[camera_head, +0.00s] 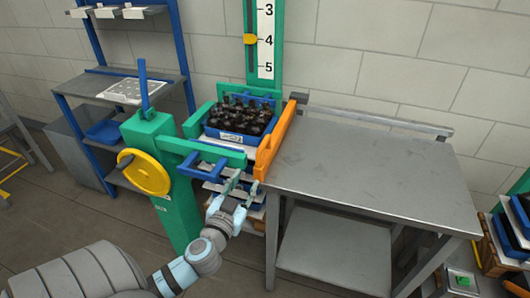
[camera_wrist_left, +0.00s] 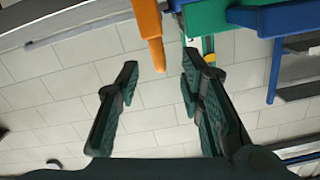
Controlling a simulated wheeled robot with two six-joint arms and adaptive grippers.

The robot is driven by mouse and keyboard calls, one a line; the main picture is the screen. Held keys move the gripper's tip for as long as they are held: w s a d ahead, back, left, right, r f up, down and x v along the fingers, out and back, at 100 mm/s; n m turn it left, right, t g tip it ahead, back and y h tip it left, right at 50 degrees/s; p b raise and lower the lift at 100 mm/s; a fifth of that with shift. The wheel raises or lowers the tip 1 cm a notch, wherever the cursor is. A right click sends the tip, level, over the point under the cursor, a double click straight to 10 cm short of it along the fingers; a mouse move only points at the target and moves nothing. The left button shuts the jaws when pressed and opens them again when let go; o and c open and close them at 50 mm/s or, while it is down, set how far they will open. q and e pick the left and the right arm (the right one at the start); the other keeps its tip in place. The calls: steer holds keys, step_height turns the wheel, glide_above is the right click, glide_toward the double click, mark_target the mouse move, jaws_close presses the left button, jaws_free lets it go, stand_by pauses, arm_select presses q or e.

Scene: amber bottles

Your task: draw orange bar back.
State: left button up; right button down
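The orange bar (camera_head: 272,142) stands along the right side of the green frame, between the frame and the grey table. In the left wrist view the end of the orange bar (camera_wrist_left: 150,32) hangs from the top, and its tip shows in the gap between my fingertips. My left gripper (camera_head: 243,188) is open and empty, just below the near end of the bar in the head view. Its two fingers also show wide apart in the left wrist view (camera_wrist_left: 160,68). I cannot tell whether they touch the bar. My right gripper is not in view.
A blue crate of dark bottles (camera_head: 238,119) sits in the green frame (camera_head: 155,132), which carries a yellow handwheel (camera_head: 144,172). The grey table (camera_head: 365,168) at right is bare. A numbered scale (camera_head: 265,40) rises behind. A blue-framed shelf (camera_head: 95,85) stands at left.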

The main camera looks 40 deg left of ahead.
mark_target(260, 151)
arm_select(q)
steer(key=shift+t, duration=0.4)
steer(key=r+x, duration=0.1)
steer(key=x, duration=0.3)
steer(key=r+p+x, duration=0.1)
steer(key=x, duration=0.4)
steer(key=p+x, duration=0.1)
steer(key=x, duration=0.4)
steer(key=shift+w+d+r, duration=0.1)
steer(key=shift+d+r, duration=0.05)
steer(key=shift+r, duration=0.25)
steer(key=shift+c, duration=0.4)
jaws_close()
